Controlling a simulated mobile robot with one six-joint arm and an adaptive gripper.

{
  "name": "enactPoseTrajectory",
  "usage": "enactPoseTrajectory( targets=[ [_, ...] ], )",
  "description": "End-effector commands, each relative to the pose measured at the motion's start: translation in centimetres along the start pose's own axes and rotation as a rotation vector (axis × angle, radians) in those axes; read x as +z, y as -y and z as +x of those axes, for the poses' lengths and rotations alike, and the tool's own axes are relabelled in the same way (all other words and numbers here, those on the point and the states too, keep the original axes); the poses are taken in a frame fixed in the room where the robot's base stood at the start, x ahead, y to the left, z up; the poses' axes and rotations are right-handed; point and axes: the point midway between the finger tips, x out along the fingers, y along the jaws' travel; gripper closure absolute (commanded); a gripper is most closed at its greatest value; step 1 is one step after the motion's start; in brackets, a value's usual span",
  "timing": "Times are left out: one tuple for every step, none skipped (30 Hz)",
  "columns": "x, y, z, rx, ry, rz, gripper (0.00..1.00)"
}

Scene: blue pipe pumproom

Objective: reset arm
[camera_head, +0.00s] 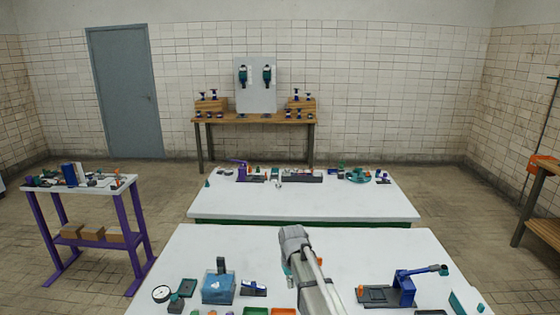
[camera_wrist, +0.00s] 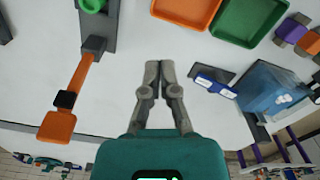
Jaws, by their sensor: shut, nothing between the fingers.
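My gripper (camera_wrist: 159,68) shows in the wrist view with its two grey fingers together and nothing between them. It is above the white table top. In the head view my arm reaches over the near white table (camera_head: 205,250), and my gripper cannot be made out there.
In the wrist view an orange tray (camera_wrist: 186,10) and a green tray (camera_wrist: 247,22) lie beyond the fingertips. An orange lever (camera_wrist: 76,90) is left; a translucent blue box (camera_wrist: 270,92) is right. In the head view a blue device (camera_head: 405,285) stands right of my arm.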

Motion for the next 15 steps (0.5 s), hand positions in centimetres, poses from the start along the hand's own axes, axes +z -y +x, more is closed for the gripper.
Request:
enactPoseTrajectory(
  targets=[
    [3.4,-1.2,0.0,0.000,0.000,0.034,1.00],
    [4.7,-1.9,0.0,0.000,0.000,0.054,1.00],
    [6.5,-2.6,0.0,0.000,0.000,0.081,1.00],
    [7.8,-3.2,0.0,0.000,0.000,0.101,1.00],
    [9.1,-3.7,0.0,0.000,0.000,0.120,1.00],
    [10.9,-4.4,0.0,0.000,0.000,0.147,1.00],
    [12.1,-4.8,0.0,0.000,0.000,0.166,1.00],
    [13.4,-5.3,0.0,0.000,0.000,0.184,1.00],
    [14.9,-5.7,0.0,0.000,0.000,0.207,1.00],
    [15.9,-6.0,0.0,0.000,0.000,0.223,1.00],
    [16.9,-6.3,0.0,0.000,0.000,0.239,1.00],
    [18.0,-6.6,0.0,0.000,0.000,0.257,1.00],
    [18.7,-6.8,0.0,0.000,0.000,0.269,1.00],
    [19.4,-7.0,0.0,0.000,0.000,0.279,1.00],
    [20.1,-7.2,0.0,0.000,0.000,0.291,1.00]
  ],
)
